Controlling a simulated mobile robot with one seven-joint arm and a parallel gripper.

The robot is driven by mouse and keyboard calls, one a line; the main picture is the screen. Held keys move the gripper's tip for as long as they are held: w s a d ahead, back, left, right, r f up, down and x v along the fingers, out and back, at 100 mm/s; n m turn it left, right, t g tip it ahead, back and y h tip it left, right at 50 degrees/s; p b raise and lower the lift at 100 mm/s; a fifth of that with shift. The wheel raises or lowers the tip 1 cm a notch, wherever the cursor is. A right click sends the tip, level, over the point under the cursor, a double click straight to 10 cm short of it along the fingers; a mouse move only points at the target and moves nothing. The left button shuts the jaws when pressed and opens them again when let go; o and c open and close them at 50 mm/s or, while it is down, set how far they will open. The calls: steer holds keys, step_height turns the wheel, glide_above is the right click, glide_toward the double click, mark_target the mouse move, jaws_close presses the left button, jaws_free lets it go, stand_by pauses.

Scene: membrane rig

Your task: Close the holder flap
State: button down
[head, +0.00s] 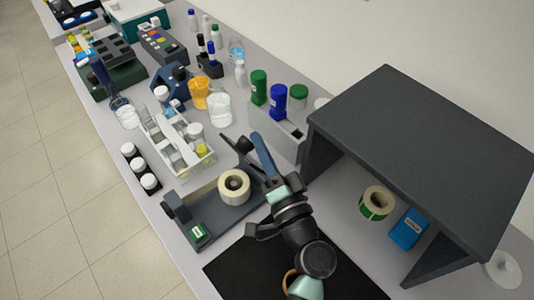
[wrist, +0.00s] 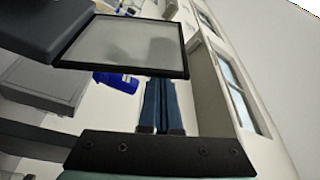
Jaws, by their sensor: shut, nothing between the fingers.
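A dark rig (head: 222,211) with a raised end block lies on the bench, with a cream roll (head: 234,184) on it. At its far end a thin dark upright part (head: 246,152) rises close beside my gripper; it may be the holder flap, standing open. In the wrist view a dark-framed, greyish see-through panel (wrist: 125,45), likely this flap, spans the picture just above my fingers. My gripper (head: 257,138) is shut and empty, its blue fingers together in the wrist view (wrist: 160,84). I cannot tell whether the fingers touch the panel or their tips are behind it.
A dark shelf (head: 415,145) stands at right, over a green-cream roll (head: 376,203) and a blue box (head: 408,228). A clear rack (head: 177,146) with jars is at left. A black mat (head: 240,270) lies in front.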

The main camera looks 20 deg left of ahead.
mark_target(246, 158)
steer(key=n+b, duration=0.1)
steer(key=s+f+n+b, duration=0.1)
steer(key=b, duration=0.1)
steer(key=shift+s+a+f+y, duration=0.1)
steer(key=shift+a+y, duration=0.3)
steer(key=s+b, duration=0.1)
steer(key=a+b, duration=0.1)
steer(key=b, duration=0.1)
steer(key=shift+s+f, duration=0.15)
steer(key=shift+s, duration=0.2)
steer(key=s+a+f+b, duration=0.1)
steer(key=s+b, duration=0.1)
steer(key=b, duration=0.1)
steer(key=shift+a, duration=0.2)
